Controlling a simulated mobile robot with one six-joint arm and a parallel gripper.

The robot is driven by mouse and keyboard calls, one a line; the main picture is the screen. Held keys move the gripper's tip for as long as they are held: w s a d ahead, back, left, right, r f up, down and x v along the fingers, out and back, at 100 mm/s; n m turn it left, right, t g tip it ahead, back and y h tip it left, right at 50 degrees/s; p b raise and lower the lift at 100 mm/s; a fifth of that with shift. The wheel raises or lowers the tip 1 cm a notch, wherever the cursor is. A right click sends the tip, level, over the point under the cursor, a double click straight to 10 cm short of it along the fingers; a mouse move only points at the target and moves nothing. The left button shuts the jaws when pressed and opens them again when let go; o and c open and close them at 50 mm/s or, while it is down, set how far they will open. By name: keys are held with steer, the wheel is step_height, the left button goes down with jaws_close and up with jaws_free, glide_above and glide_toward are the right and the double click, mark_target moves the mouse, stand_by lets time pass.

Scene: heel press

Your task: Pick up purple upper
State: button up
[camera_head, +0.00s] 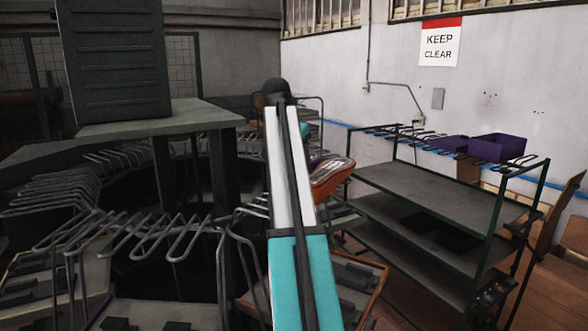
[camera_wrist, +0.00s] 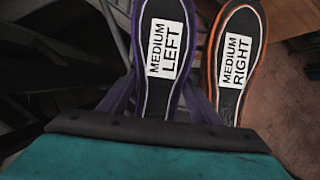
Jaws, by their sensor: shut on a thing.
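The purple upper (camera_wrist: 163,45) is in the wrist view, sole facing the camera, with a white label reading MEDIUM LEFT. My gripper (camera_wrist: 160,122) is shut on it; the fingers are mostly hidden at the dark bar. Close on its right is an orange-edged upper (camera_wrist: 234,60) labelled MEDIUM RIGHT, apart from the purple one by a narrow gap. In the head view the orange upper (camera_head: 330,177) shows right of my arm, with a bit of the purple upper (camera_head: 317,160) behind it. My arm hides my gripper there.
A conveyor with bent wire racks (camera_head: 150,235) curves around a dark press (camera_head: 115,60) at left. A shelf cart (camera_head: 430,190) stands at right, with wire hangers and purple bins (camera_head: 497,147) on top. Wooden boxes stand at far right.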

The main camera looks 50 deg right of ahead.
steer(key=shift+r+b, duration=2.1)
steer(key=shift+r, duration=2.85)
steer(key=s+d+m, duration=0.1)
steer(key=s+d, duration=0.3)
steer(key=s, duration=0.7)
steer(key=s+d+m+g+b, duration=0.1)
steer(key=s+d, duration=0.4)
steer(key=s, duration=0.6)
steer(key=s+d+m+g, duration=0.1)
steer(key=s+d+m, duration=0.2)
steer(key=s, duration=0.8)
steer(key=shift+s+d, duration=0.35)
steer(key=shift+d, duration=0.9)
